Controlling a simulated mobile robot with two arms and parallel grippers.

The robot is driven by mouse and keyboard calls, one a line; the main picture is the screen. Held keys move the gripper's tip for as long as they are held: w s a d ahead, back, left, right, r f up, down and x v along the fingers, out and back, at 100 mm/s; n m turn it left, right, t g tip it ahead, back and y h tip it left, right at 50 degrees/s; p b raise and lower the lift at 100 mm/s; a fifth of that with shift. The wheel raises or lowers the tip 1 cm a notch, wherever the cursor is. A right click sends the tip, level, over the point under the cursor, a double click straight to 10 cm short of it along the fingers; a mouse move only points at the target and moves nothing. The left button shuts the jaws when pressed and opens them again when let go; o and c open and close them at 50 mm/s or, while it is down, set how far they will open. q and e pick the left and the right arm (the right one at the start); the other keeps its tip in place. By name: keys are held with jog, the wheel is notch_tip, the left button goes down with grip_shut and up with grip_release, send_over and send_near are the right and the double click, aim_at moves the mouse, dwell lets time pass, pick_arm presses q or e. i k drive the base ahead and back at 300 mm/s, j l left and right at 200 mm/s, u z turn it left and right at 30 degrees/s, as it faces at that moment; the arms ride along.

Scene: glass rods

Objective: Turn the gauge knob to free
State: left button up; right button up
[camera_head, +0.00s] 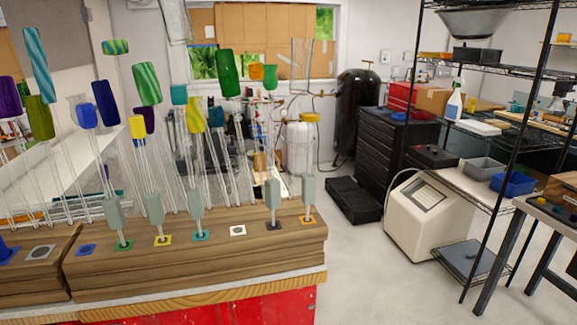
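Neither of my grippers is in view. I cannot make out a gauge knob for certain. A black box with a small reddish spot on top (435,156) sits on the shelf at right. A wooden table at the far right edge carries several small round items (541,201), too small to identify. A black tank (358,95) with fittings on top stands at the back; no dial is readable on it. Glass rods with coloured ends, such as a green one (228,74), stand in a wooden block (200,255) at left.
The block stands on a red bench (245,308). A white machine with a panel (430,215) stands on the floor beside the wire shelves. A black drawer cabinet (392,145) and a low black step (354,199) are behind. The grey floor (375,280) between bench and shelves is clear.

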aim_at(258, 190)
jog(key=i+j, duration=0.15)
jog(key=i, duration=0.4)
jog(key=i+j, duration=0.15)
jog(key=i, duration=0.35)
jog(key=l+u, duration=0.15)
jog(key=u, duration=0.25)
jog(key=l+u, duration=0.15)
jog(key=u, duration=0.3)
jog(key=l+u, duration=0.15)
jog(key=u, duration=0.25)
jog(key=l+u, duration=0.15)
jog(key=u, duration=0.3)
jog(key=k+l+u, duration=0.1)
jog(key=u, duration=0.3)
